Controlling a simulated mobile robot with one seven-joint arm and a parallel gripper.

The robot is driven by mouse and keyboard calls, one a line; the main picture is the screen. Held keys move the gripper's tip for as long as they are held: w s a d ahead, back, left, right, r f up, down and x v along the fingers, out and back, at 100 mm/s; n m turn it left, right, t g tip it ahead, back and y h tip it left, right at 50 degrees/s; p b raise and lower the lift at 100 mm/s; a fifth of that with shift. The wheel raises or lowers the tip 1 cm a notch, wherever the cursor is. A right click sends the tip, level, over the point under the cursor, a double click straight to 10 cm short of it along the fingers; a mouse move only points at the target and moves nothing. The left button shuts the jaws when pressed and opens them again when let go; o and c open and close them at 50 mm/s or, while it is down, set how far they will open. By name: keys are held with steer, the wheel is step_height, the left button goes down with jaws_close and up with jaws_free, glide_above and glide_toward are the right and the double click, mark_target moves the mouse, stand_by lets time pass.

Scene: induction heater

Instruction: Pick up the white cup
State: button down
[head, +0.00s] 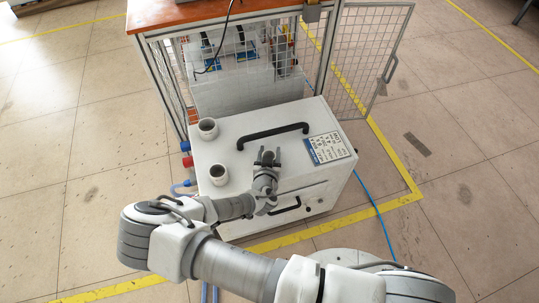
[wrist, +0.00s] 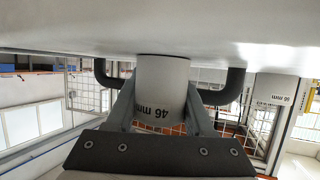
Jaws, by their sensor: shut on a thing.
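My gripper (head: 267,157) is over the middle of the white cabinet top in the head view. In the wrist view, which is upside down, its two fingers (wrist: 160,102) are shut on a white cup (wrist: 164,75) marked "46 mm", one on each side. The cup's base appears at or very close to the cabinet top; I cannot tell whether it touches. In the head view this cup is hard to make out between the fingers. Two other white cups stand upright on the left of the top, one farther back (head: 207,128) and one nearer (head: 219,175).
A black bar handle (head: 272,135) lies just beyond my gripper on the cabinet top (head: 240,155). A printed label plate (head: 328,148) is to the right. A wire-mesh cage (head: 365,50) with an open door stands behind. Open floor lies to the right.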

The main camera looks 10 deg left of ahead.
step_height(320, 180, up, 4)
steer(key=shift+r+p, duration=0.2)
steer(key=shift+p, duration=0.7)
steer(key=s+d+r+p, duration=0.4)
steer(key=d+r+p, duration=0.4)
steer(key=d+r, duration=0.3)
steer(key=shift+s+r, duration=0.15)
steer(key=shift+r, duration=0.65)
